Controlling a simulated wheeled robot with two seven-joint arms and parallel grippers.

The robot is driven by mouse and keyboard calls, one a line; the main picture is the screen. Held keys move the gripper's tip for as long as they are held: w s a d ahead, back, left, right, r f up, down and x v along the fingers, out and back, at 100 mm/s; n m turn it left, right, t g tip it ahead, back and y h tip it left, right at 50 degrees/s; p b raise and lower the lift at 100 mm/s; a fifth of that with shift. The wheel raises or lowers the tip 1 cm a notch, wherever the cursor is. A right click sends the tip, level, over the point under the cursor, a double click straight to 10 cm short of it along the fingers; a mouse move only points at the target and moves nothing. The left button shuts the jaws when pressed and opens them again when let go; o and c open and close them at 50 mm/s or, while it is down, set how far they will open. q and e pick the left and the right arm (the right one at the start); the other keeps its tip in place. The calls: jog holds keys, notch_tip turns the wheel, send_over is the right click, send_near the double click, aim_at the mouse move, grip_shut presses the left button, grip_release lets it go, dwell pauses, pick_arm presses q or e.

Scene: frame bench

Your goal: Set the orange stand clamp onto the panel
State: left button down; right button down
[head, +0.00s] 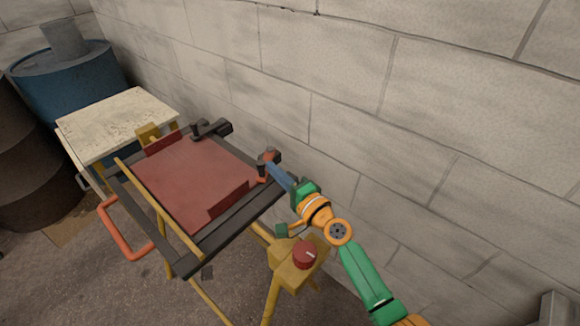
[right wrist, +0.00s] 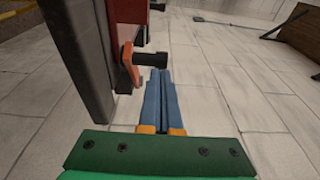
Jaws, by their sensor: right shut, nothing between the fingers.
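The orange stand clamp (head: 262,176) is at the right side of the dark frame, by the edge of the red panel (head: 195,178). It is small and partly hidden by my right gripper in the head view. In the right wrist view the orange clamp (right wrist: 129,66) stands beside the dark frame bar, with a black knob (right wrist: 150,59) sticking out to the right. My right gripper (right wrist: 161,74) has its blue fingers together and empty, tips just below the knob. Whether they touch it I cannot tell. My right gripper (head: 272,168) reaches in from the right in the head view. My left gripper is not in view.
The dark frame (head: 225,238) rests on a yellow stand (head: 290,275) with a red knob (head: 304,254). A black clamp (head: 212,129) sits at the back edge. An orange handle (head: 125,235) juts out left. A pale table (head: 115,120) and blue drum (head: 70,80) stand behind; a block wall (head: 400,110) is close right.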

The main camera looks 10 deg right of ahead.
jog(key=shift+w+a, duration=0.15)
jog(key=shift+a, duration=1)
